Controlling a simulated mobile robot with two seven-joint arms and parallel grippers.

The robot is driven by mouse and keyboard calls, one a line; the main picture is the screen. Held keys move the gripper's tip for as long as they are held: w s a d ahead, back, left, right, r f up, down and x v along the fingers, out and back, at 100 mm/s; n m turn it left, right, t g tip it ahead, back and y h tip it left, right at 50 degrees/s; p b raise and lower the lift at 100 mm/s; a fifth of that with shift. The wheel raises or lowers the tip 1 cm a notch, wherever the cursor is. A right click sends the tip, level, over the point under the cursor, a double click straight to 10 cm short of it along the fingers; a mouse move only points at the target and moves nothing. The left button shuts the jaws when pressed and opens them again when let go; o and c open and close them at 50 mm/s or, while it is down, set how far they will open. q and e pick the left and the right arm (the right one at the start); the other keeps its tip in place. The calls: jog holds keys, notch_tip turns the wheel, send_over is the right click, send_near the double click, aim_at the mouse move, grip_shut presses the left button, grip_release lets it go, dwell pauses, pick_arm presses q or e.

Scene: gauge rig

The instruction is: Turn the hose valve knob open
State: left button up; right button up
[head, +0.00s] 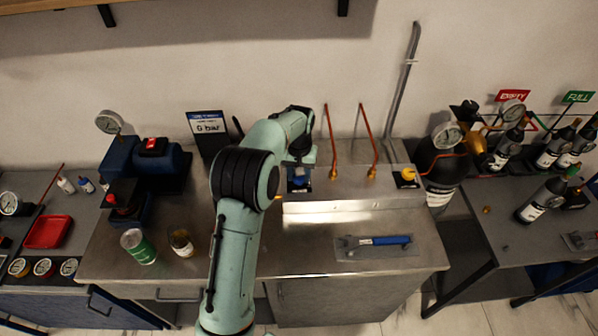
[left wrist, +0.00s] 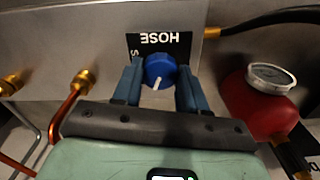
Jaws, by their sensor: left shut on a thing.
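The hose valve knob (left wrist: 158,68) is a round blue knob with a white pointer line, on the metal panel in front of a black label reading HOSE (left wrist: 160,42). In the left wrist view the pointer line aims at the lower edge, slightly left. My left gripper (left wrist: 157,76) has one blue finger on each side of the knob and is shut on it. In the head view my left arm (head: 240,225) reaches over the bench to the panel, and my left gripper (head: 301,167) largely hides the knob. My right gripper is not in view.
Copper pipes (head: 364,135) rise from the panel right of my gripper. A yellow knob (head: 408,174) sits at its right end. A blue-handled wrench (head: 385,240) lies on the bench. A green can (head: 138,247) and a jar (head: 181,243) stand left of my arm.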

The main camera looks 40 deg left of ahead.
pick_arm(q)
jog(key=shift+n, duration=2.1)
jog(key=o, duration=1.1)
jog(key=shift+c, duration=0.2)
notch_tip(320, 180, up, 13)
jog(key=shift+r, duration=0.2)
jog(key=shift+f, duration=0.1)
